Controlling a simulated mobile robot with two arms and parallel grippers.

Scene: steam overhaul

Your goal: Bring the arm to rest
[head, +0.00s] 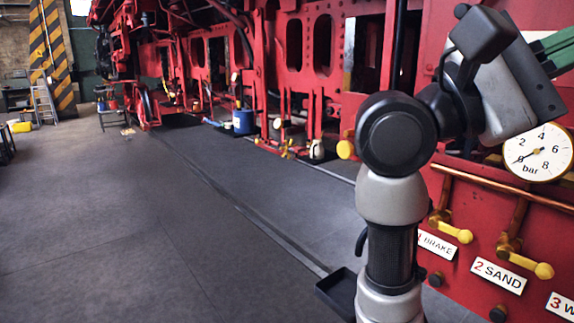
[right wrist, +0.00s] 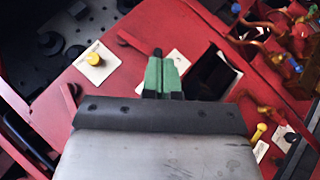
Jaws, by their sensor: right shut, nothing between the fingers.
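My right arm rises at the right of the head view, in front of the red panel (head: 470,225). Its gripper (head: 560,46) is at the upper right edge, with green fingers partly cut off by the frame. In the right wrist view the green fingers of the gripper (right wrist: 162,72) are together and empty, above a red surface (right wrist: 130,65). My left gripper is in neither view.
The panel carries a pressure gauge (head: 538,153) and yellow-handled levers, one above the SAND label (head: 498,275). A black tray (head: 338,293) is near the panel's foot. A yellow knob (right wrist: 94,58) shows in the wrist view. Grey floor (head: 110,220) lies open at left.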

